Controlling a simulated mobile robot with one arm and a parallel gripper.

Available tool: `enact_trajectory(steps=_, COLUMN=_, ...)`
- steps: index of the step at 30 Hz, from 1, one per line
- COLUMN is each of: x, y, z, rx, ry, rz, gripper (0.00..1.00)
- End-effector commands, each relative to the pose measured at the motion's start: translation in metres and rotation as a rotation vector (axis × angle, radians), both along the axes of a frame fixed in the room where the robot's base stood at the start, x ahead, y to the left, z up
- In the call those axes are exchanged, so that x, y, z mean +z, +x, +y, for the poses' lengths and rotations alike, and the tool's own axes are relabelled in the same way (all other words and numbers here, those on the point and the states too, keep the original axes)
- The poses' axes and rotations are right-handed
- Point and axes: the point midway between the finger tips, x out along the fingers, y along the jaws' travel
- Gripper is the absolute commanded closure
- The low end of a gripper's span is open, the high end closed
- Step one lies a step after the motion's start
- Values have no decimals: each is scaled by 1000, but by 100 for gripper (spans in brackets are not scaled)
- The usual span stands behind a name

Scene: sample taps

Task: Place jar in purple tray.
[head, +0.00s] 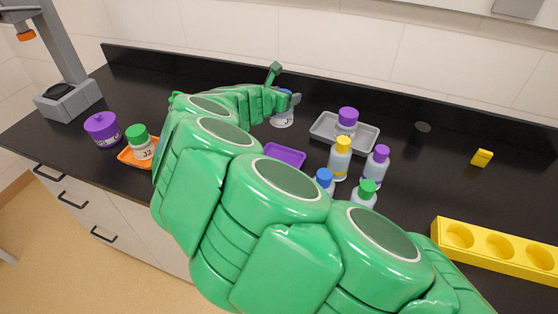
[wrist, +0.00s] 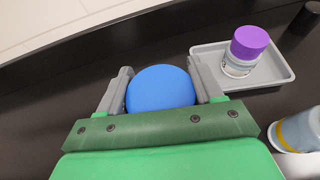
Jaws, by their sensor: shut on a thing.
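My gripper (head: 284,100) is shut on a jar (head: 283,119) with a blue lid and a white label, behind the purple tray. In the wrist view the round blue lid (wrist: 160,88) sits between the two grey fingers. The jar looks upright; I cannot tell whether its base touches the counter. The purple tray (head: 289,154) lies on the counter in front of the jar, partly hidden by my green arm. No object shows on its visible part. The tray is not seen in the wrist view.
A grey tray (head: 364,145) holding a purple-lidded jar (head: 347,119) stands right of the gripper. Several capped bottles stand right of the purple tray, including a yellow-capped one (head: 340,160). An orange tray (head: 127,156) with a green-lidded jar (head: 140,143) is at left.

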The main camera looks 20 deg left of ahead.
Motion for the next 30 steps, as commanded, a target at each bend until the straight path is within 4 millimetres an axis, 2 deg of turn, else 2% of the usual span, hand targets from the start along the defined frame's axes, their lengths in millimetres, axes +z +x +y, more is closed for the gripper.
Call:
enact_trajectory(steps=11, x=-4, y=-40, z=-15, rx=-282, ry=0, rz=1, gripper=89)
enact_trajectory(steps=21, x=-2, y=-87, z=-31, rx=-529, ry=1, rz=0, gripper=89)
enact_trajectory(steps=30, x=-4, y=-105, z=-37, rx=-608, ry=-1, rz=-1, gripper=89)
